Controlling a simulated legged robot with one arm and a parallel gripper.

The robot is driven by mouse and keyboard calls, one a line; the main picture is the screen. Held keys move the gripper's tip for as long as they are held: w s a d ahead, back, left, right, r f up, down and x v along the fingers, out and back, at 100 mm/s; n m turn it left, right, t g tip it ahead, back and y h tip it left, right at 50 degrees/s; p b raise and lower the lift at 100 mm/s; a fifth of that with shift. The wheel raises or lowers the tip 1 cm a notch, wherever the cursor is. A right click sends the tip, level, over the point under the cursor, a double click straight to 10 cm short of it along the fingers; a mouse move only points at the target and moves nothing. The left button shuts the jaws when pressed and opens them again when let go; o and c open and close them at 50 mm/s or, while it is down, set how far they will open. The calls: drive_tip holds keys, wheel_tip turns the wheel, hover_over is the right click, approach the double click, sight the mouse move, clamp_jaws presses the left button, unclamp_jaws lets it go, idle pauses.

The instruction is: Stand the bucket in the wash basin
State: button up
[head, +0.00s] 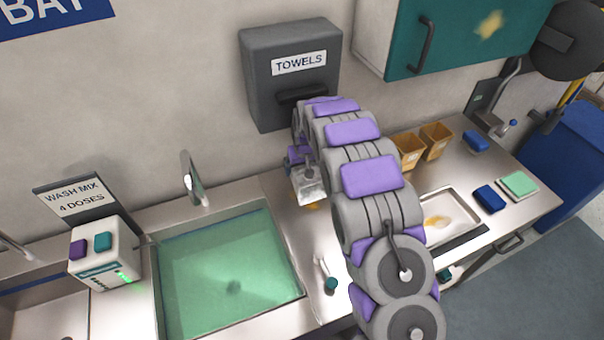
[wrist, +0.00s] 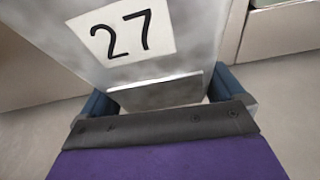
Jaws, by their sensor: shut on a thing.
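My gripper (head: 299,160) is at the far end of my arm, below the towel dispenser. It is shut on a grey metal bucket (head: 311,188), which is small and partly hidden by my arm. In the wrist view the bucket (wrist: 190,45) fills the top middle, with a white label "27", between the blue fingers of my gripper (wrist: 165,95). The wash basin (head: 296,262) is left of the bucket, filled with green liquid; a dark spot shows in its floor. The bucket is over or on the counter right of the basin; I cannot tell if it touches.
A wash mix box (head: 105,262) with purple and teal buttons stands left of the basin. A tap (head: 192,180) rises behind the basin.

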drive_tip(key=x, duration=0.3)
drive_tip(key=shift+s+f, duration=0.4)
drive_tip(key=shift+r, duration=0.1)
drive_tip(key=o, duration=1.1)
drive_tip(key=shift+r, duration=0.1)
drive_tip(key=v, duration=1.2)
drive_tip(key=shift+s+d+p, duration=0.1)
drive_tip(key=shift+d+p, duration=0.05)
drive_tip(key=shift+p, duration=0.15)
